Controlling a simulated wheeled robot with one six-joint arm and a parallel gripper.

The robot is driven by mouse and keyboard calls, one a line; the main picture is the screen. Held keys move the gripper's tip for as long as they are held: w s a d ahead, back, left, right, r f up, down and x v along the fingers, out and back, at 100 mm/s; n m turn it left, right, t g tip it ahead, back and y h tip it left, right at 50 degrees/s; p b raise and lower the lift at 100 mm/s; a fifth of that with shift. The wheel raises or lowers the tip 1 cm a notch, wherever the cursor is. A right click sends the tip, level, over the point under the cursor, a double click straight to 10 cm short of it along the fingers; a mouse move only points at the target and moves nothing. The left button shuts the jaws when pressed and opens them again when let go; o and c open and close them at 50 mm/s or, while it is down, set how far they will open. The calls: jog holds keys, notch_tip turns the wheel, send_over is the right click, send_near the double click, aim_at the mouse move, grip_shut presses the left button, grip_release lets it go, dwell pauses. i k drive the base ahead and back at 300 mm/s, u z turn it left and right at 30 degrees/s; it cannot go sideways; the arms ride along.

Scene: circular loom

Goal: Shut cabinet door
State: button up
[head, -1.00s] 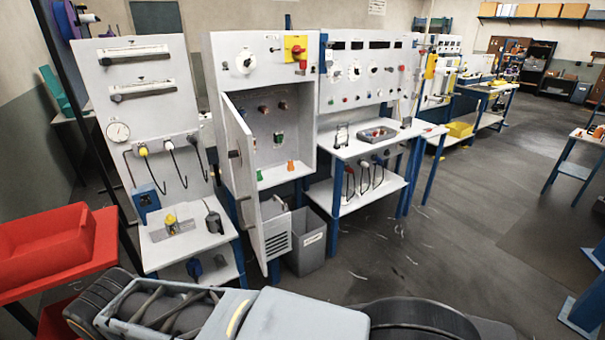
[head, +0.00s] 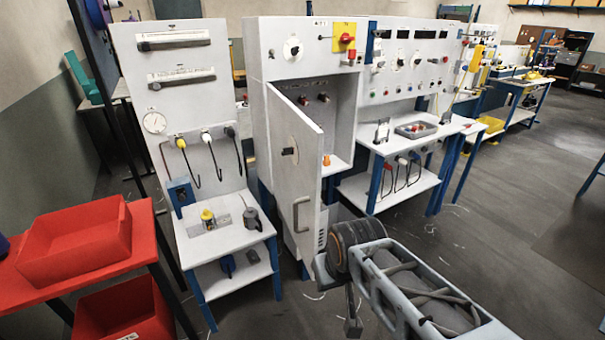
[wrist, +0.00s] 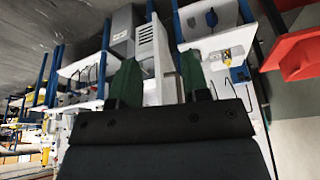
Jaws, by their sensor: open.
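The white cabinet (head: 307,40) stands at centre in the head view. Its door (head: 292,185) hangs open on the left side, swung out toward me, with its outer face showing. The door has a grey bar handle (head: 301,214) near its free edge and a dark latch above it. My gripper (wrist: 160,82) shows in the wrist view with two green fingers spread apart. White panels of the cabinet lie beyond and between the fingers; I cannot tell whether they touch anything. In the head view my arm is low, just right of the door's lower end.
Left of the cabinet is a white test bench (head: 217,238) with a gauge panel. A red table with a red bin (head: 75,240) is at the left. Right of the cabinet stands a bench with a grey tray (head: 416,130). The floor at right is clear.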

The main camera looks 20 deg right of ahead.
aim_at(297, 188)
jog(key=u, duration=0.5)
jog(key=k, duration=1.2)
jog(key=z, duration=0.25)
jog(key=i, duration=1.1)
jog(key=u, duration=0.7)
jog(key=i, duration=0.6)
jog(key=u, duration=0.75)
